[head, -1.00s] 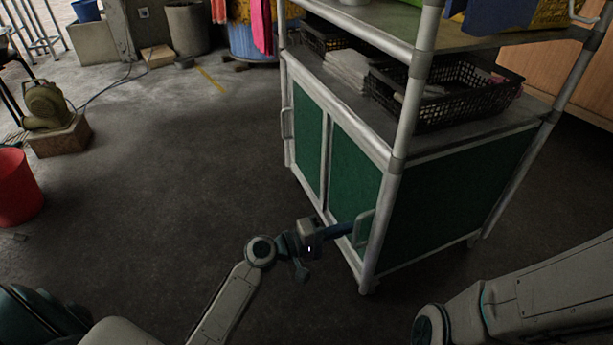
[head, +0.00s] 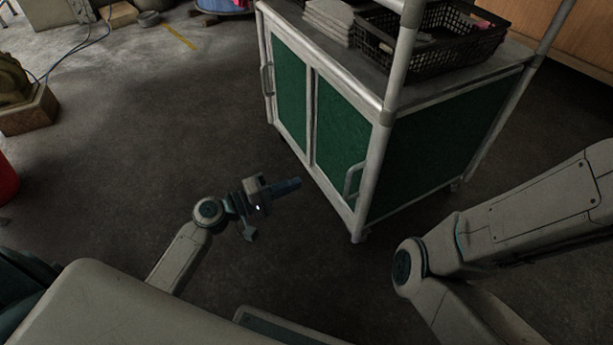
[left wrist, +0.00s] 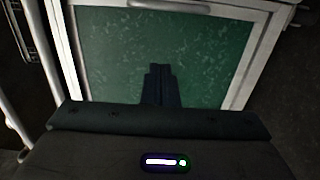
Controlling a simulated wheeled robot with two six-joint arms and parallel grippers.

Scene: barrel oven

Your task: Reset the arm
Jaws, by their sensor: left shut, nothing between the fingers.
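My left gripper (head: 288,185) is in the middle of the head view, in front of a metal-framed cabinet with green panels. Its fingers are together with nothing between them, and it is apart from the cabinet's right door handle (head: 352,181). In the left wrist view the closed fingers (left wrist: 160,84) point at a green door panel (left wrist: 112,52), with a handle at the top of the picture. My right arm (head: 520,225) shows at the right of the head view; its gripper is out of view.
The cabinet's doors (head: 340,135) look closed. On its shelf are a black basket (head: 430,45) and a pale stack (head: 328,22). A brown block (head: 28,108) stands at the far left, with part of a red bucket (head: 6,182) below. The floor left of the cabinet is clear.

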